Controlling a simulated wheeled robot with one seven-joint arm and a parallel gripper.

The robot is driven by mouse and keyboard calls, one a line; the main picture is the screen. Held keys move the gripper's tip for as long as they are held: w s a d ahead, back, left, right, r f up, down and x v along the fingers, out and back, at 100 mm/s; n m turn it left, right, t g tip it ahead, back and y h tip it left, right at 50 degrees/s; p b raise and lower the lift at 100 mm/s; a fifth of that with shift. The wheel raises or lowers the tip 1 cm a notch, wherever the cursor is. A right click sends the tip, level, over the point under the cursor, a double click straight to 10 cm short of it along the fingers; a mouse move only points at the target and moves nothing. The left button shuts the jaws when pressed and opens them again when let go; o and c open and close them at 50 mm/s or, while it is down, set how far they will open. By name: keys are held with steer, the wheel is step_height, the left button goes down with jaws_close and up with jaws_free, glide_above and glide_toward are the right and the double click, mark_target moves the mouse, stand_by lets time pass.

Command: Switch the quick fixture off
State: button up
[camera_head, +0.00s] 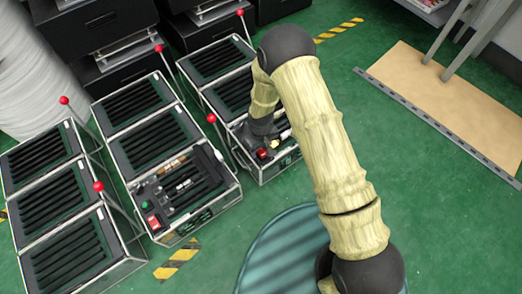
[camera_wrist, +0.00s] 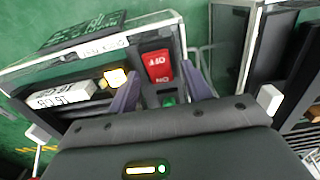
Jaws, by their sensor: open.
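The wrist view shows a fixture's control panel close up, with a red OFF button (camera_wrist: 156,65) and a green ON button (camera_wrist: 168,101) partly hidden by my wrist. My gripper (camera_wrist: 160,84) is open and empty, one finger on each side of the buttons. In the head view my gripper (camera_head: 263,132) is over the front unit of the right fixture row (camera_head: 284,163), whose red button (camera_head: 262,154) shows just in front of it. I cannot tell whether a finger touches the panel.
To the left stands a similar fixture (camera_head: 186,188) with its own red button (camera_head: 153,222) and green button (camera_head: 146,205). Upright levers with red balls (camera_head: 211,118) stand beside the rows. Black drawers (camera_head: 100,22) stand behind. Green floor (camera_head: 440,220) is clear at right.

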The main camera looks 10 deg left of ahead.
steer(key=shift+f, duration=0.15)
steer(key=shift+c, duration=0.2)
steer(key=c, duration=1)
steer(key=shift+o, duration=0.2)
steer(key=shift+s+d+p, duration=0.1)
steer(key=shift+d+p, duration=0.05)
steer(key=shift+p, duration=0.2)
steer(key=shift+t+y+p, duration=0.3)
steer(key=shift+t+y, duration=0.1)
steer(key=shift+y, duration=0.1)
steer(key=shift+s+d+f+t+y+p, duration=0.1)
steer(key=shift+s+d+t+y+p, duration=0.15)
steer(key=shift+t+y, duration=0.5)
steer(key=shift+s+d+t+y+p, duration=0.1)
steer(key=shift+d+t+y+p, duration=0.1)
steer(key=shift+t+y, duration=0.55)
